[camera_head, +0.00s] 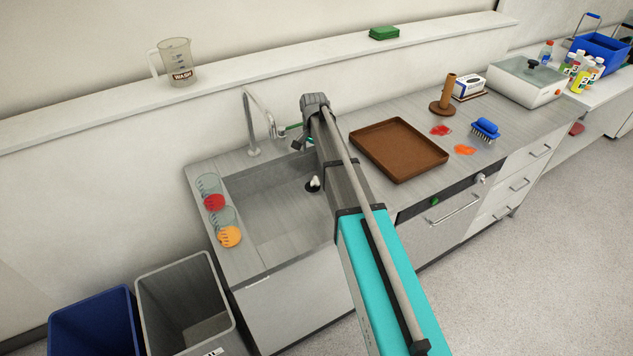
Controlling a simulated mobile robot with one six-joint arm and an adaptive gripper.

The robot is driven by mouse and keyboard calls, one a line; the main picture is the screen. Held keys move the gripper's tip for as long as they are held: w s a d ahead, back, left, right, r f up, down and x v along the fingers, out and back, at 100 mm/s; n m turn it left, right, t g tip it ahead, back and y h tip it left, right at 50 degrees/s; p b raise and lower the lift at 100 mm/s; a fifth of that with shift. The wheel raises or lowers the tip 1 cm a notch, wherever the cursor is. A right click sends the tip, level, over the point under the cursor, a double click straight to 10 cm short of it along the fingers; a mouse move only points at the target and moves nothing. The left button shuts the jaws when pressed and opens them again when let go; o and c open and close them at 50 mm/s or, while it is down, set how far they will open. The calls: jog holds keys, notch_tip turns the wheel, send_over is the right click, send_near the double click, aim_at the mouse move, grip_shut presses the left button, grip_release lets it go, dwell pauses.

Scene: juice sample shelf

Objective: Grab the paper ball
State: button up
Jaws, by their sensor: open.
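A small white lump (316,181), which looks like the paper ball, lies on the floor of the sink (274,222) near the dark drain. It is small, and my arm passes close to its right side. My gripper (297,146) is at the far end of my arm, above the back right part of the sink near the tap. It is open and partly hidden by my arm. It is apart from the white lump, farther back and higher.
The tap (254,125) rises close to my gripper's left. A brown tray (398,150) lies right of my arm. Blue (95,322) and grey (185,300) bins stand lower left.

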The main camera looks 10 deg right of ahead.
aim_at(315, 179)
jog(key=shift+d+f, duration=0.15)
jog(key=shift+f, duration=0.05)
notch_tip(315, 179, down, 8)
jog(key=b, duration=0.8)
jog(key=shift+f+b, duration=0.15)
jog(key=shift+b, duration=0.15)
dwell(0.4)
jog(key=shift+s+f+b, duration=0.1)
jog(key=shift+f+b, duration=2.5)
jog(key=shift+c, duration=0.3)
jog(key=c, duration=0.9)
